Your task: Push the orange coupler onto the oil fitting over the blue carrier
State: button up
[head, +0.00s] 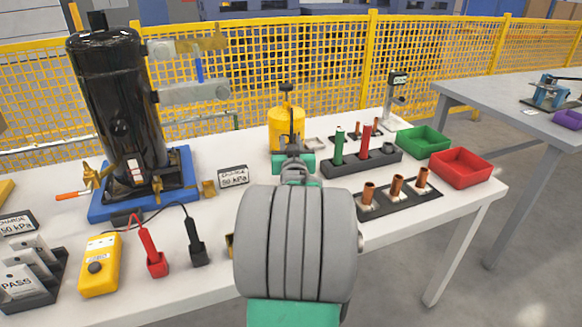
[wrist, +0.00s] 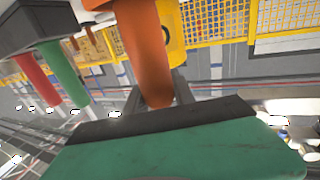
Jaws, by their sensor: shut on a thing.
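The orange coupler (wrist: 148,50) is a smooth orange cylinder in the wrist view. My gripper (wrist: 157,98) is shut on it, with a dark finger on each side. In the head view my gripper (head: 292,148) is in front of the yellow canister, and my arm hides much of it. I cannot make out the coupler there. The blue carrier (head: 108,211) is at the left under a black compressor (head: 117,100). Brass fittings show over it, one at the left (head: 91,176) and one at the front (head: 157,184). I cannot tell which is the oil fitting. My gripper is well right of the carrier.
The yellow canister (head: 278,128) stands behind my gripper. A dark rack (head: 355,166) with green and red tubes and a tray of copper stubs (head: 398,204) are to the right. Red (head: 462,167) and green bins (head: 423,142) stand beyond.

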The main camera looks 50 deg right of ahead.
grip_shut()
dwell(0.8)
